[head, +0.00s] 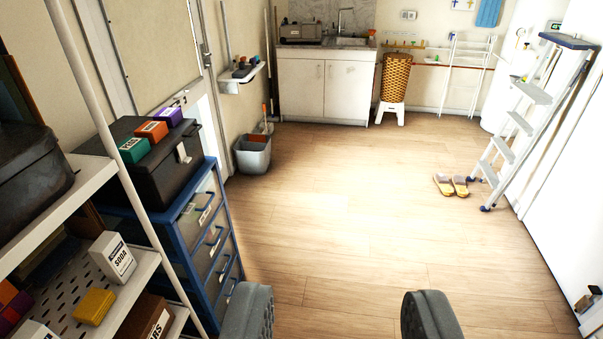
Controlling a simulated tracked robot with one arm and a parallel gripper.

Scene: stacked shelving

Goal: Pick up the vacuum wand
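My gripper (338,305) shows at the bottom of the head view. Its two grey ribbed fingers are wide apart, with only wooden floor visible between them. I cannot make out a vacuum wand for certain. Thin upright poles (269,45) stand by the far left wall next to the sink cabinet, but they are too small to identify. My gripper is far from them.
At left are a white shelf unit (70,206) and a blue drawer unit (226,248) bearing a black case (145,180). A grey bucket (253,156), sink cabinet (326,90), ladder (507,151) and slippers (451,186) stand beyond. The middle floor is clear.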

